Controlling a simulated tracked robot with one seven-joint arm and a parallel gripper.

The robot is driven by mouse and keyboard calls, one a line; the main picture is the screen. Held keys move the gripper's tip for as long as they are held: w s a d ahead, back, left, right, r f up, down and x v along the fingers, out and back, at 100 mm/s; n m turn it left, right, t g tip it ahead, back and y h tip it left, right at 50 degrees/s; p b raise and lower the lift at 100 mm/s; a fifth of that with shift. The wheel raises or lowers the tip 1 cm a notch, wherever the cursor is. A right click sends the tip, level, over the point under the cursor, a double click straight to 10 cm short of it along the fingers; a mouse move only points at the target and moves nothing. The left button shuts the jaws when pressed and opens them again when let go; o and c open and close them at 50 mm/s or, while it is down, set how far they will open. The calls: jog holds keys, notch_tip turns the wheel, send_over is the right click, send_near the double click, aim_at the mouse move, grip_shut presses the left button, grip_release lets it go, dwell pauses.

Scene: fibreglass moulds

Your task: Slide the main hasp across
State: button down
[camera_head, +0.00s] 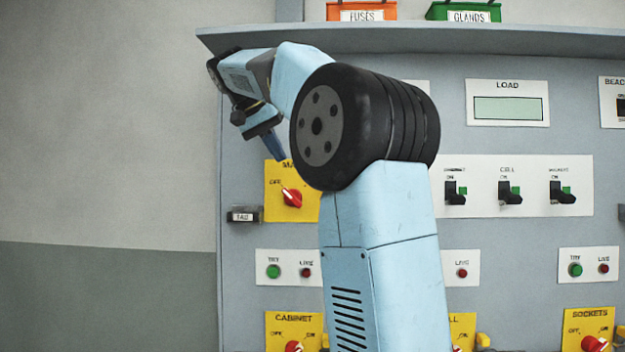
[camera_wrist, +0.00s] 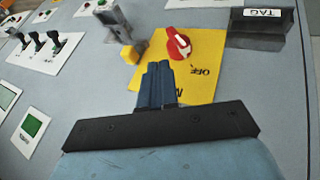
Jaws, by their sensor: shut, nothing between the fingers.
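The main isolator is a yellow plate (camera_head: 275,205) with a red rotary knob (camera_head: 291,197), and its right part is hidden behind my arm. In the wrist view the plate (camera_wrist: 205,82) is upside down and the knob (camera_wrist: 178,43) is clear of cover. The main hasp looks like a grey metal piece (camera_wrist: 117,27) with a yellow tab (camera_wrist: 129,55), to the left of the knob and apart from it. My arm hides the hasp in the head view. My gripper (camera_wrist: 157,72) is shut and empty, in front of the plate near the knob and tab; contact cannot be told. It also shows in the head view (camera_head: 278,152).
A tag holder (camera_head: 244,215) is left of the main plate. Cabinet (camera_head: 292,325) and sockets (camera_head: 588,325) switches sit lower. Breaker levers (camera_head: 510,192) are at right. A shelf (camera_head: 450,40) with a fuses bin (camera_head: 361,12) and glands bin (camera_head: 463,12) juts out above.

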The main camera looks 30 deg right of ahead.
jog(key=shift+w+d+r+m, duration=0.1)
jog(key=shift+w+r+m, duration=0.4)
jog(key=shift+w+r, duration=0.15)
jog(key=s+d+f, duration=0.2)
jog(key=d+f, duration=0.6)
jog(key=d, duration=0.1)
jog(key=shift+d, duration=0.15)
dwell(0.5)
